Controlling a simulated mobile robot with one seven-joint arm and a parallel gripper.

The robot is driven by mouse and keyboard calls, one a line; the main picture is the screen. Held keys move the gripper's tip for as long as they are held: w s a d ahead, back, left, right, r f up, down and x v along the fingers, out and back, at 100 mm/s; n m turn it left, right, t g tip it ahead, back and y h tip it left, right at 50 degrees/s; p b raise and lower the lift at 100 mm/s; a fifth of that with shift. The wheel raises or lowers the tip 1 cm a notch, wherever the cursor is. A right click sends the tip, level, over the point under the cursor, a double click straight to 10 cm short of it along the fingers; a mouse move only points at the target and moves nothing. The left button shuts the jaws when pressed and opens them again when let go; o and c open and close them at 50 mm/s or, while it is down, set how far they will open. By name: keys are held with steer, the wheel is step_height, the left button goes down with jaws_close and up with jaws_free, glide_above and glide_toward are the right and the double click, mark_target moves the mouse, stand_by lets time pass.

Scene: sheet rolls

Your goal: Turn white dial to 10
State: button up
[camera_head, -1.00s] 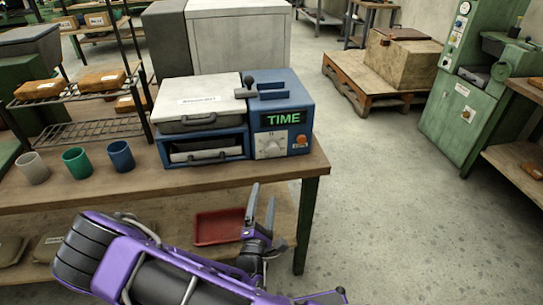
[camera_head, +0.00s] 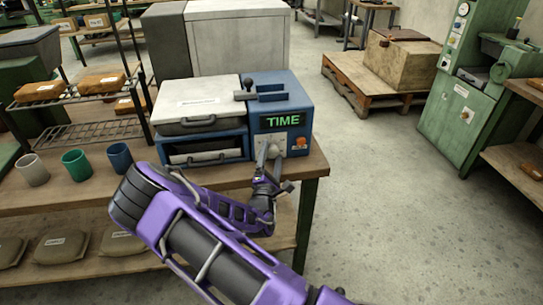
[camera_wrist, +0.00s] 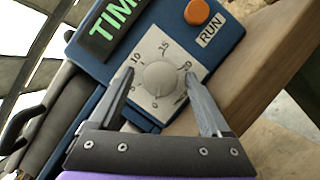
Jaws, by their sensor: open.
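The white dial (camera_wrist: 159,77) sits on a pale scale plate (camera_wrist: 150,53) on the front of a blue machine (camera_head: 284,97). The wrist view shows scale numbers around it, including 0, 10 and 15. I cannot tell which number the dial points to. My gripper (camera_wrist: 158,76) is open, with one finger on each side of the dial and a visible gap at each side. In the head view my gripper (camera_head: 268,153) is in front of the panel and mostly hides the dial.
A green TIME display (camera_head: 283,120) and an orange RUN button (camera_wrist: 197,12) are near the dial. A white-lidded press unit (camera_head: 200,105) adjoins on the left. Three cups (camera_head: 76,163) stand on the wooden table (camera_head: 220,176). Open floor lies to the right.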

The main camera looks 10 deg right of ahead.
jaws_close()
stand_by(0.4)
steer(key=shift+m, duration=0.4)
steer(key=m+g, duration=0.1)
steer(key=m, duration=0.1)
steer(key=m+g, duration=0.1)
steer(key=m, duration=0.2)
steer(key=shift+a+r+m, duration=0.1)
steer(key=shift+r+m, duration=0.1)
steer(key=shift+m, duration=0.1)
steer(key=m+g, duration=0.1)
steer(key=m, duration=0.1)
steer(key=m+g+y, duration=0.1)
steer(key=m, duration=0.2)
steer(key=shift+r, duration=0.1)
steer(key=m+y+b, duration=0.1)
steer(key=m+g+b, duration=0.1)
steer(key=m, duration=0.1)
steer(key=m+y+b, duration=0.1)
steer(key=m, duration=0.1)
steer(key=shift+d+y, duration=0.25)
steer(key=shift+y, duration=0.05)
steer(key=m+y, duration=0.1)
steer(key=m+y+b, duration=0.1)
steer(key=m, duration=0.1)
steer(key=shift+r+g+y, duration=0.2)
steer(key=shift+g+y, duration=0.1)
steer(key=shift+m, duration=0.4)
